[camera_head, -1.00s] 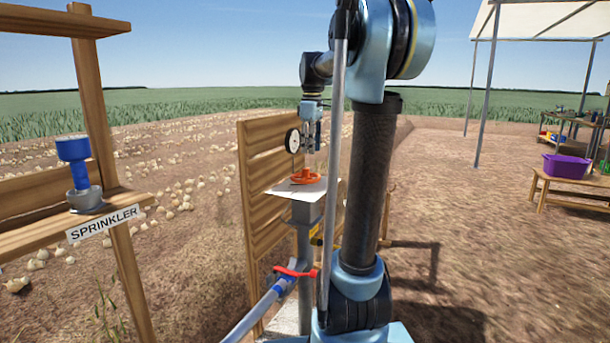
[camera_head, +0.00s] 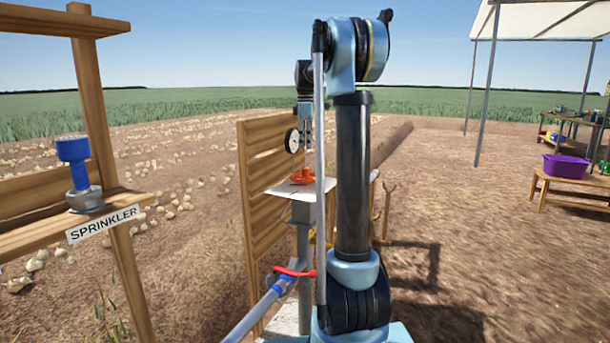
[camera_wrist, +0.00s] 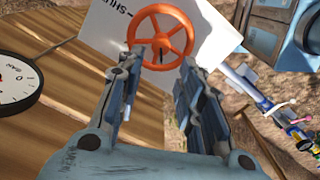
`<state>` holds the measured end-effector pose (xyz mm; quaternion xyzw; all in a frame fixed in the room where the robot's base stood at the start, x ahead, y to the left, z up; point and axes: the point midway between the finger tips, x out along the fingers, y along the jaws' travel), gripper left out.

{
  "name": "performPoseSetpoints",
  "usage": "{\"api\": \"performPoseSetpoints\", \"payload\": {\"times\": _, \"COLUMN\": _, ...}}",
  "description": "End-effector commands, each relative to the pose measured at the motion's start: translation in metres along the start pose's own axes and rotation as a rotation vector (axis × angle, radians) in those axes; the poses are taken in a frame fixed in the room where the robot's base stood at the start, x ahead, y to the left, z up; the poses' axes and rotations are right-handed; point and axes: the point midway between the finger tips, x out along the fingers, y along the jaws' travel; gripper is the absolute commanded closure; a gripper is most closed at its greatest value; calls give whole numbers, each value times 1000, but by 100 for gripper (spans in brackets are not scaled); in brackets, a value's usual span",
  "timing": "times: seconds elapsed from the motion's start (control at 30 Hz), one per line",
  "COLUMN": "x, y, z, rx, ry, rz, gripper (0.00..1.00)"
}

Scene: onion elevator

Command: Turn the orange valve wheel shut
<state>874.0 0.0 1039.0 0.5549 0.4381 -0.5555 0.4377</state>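The orange valve wheel (camera_head: 302,176) sits on a white plate (camera_head: 283,191) on top of a post in front of the slatted wooden panel. In the wrist view the orange wheel (camera_wrist: 160,34) shows a round rim with spokes, and the white plate (camera_wrist: 108,30) has partly visible lettering. My gripper (camera_wrist: 160,60) is open, its two fingers apart and pointing at the wheel, with the near rim between and just beyond the tips. I cannot tell whether the fingers touch it.
A round dial gauge (camera_head: 292,140) is fixed to the wooden panel (camera_head: 262,165) beside the wheel. A pipe with a red lever (camera_head: 293,272) runs below. A shelf labelled SPRINKLER (camera_head: 103,224) stands left. A purple tub (camera_head: 566,166) sits on a bench at right.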

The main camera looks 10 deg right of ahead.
Motion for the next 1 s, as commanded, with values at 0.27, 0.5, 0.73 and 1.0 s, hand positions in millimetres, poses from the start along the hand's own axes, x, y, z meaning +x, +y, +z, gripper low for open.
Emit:
{"api": "performPoseSetpoints", "payload": {"times": 0.27, "x": 50, "y": 0, "z": 0, "rx": 1, "ry": 0, "rz": 0, "gripper": 66}}
{"api": "performPoseSetpoints", "payload": {"times": 0.5, "x": 91, "y": 0, "z": 0, "rx": 1, "ry": 0, "rz": 0, "gripper": 66}}
{"api": "performPoseSetpoints", "payload": {"times": 0.73, "x": 119, "y": 0, "z": 0, "rx": 1, "ry": 0, "rz": 0, "gripper": 66}}
{"api": "performPoseSetpoints", "payload": {"times": 1.0, "x": 128, "y": 0, "z": 0, "rx": 1, "ry": 0, "rz": 0, "gripper": 66}}
